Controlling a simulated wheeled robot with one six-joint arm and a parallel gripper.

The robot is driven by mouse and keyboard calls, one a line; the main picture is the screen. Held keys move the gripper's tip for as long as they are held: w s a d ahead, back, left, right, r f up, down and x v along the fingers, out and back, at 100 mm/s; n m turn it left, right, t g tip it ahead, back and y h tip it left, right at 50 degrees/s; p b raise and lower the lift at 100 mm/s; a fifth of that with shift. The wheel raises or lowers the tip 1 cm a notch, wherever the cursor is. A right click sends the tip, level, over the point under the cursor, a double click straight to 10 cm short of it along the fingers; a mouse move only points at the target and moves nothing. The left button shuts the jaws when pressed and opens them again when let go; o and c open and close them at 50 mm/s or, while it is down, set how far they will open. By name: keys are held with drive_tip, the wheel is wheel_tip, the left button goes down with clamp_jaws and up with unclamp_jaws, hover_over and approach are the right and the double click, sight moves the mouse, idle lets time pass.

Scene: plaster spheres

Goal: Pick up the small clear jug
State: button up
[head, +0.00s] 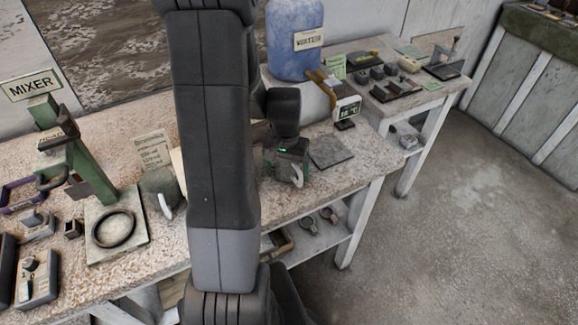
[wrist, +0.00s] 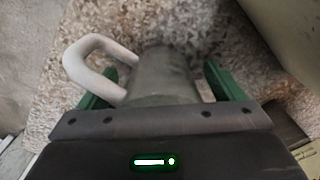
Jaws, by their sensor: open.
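The small jug, greyish and perhaps see-through, with a pale looped handle, shows in the wrist view (wrist: 166,78). Its handle points left there. My gripper (wrist: 160,72) is open, with a green finger on each side of the jug's body; I cannot tell whether either finger touches it. In the head view my gripper (head: 289,150) is low over the bench, and the jug (head: 296,176) is mostly hidden beneath it, with part of its pale handle showing.
A second grey jug (head: 162,188) with a white handle stands left of my arm. A grey slab (head: 331,151) lies right of my gripper. A blue water container (head: 294,45) and a small display (head: 347,107) stand behind. The green mixer (head: 88,165) is at left.

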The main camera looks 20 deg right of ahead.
drive_tip(key=c, duration=1.1)
wheel_tip(320, 180, up, 10)
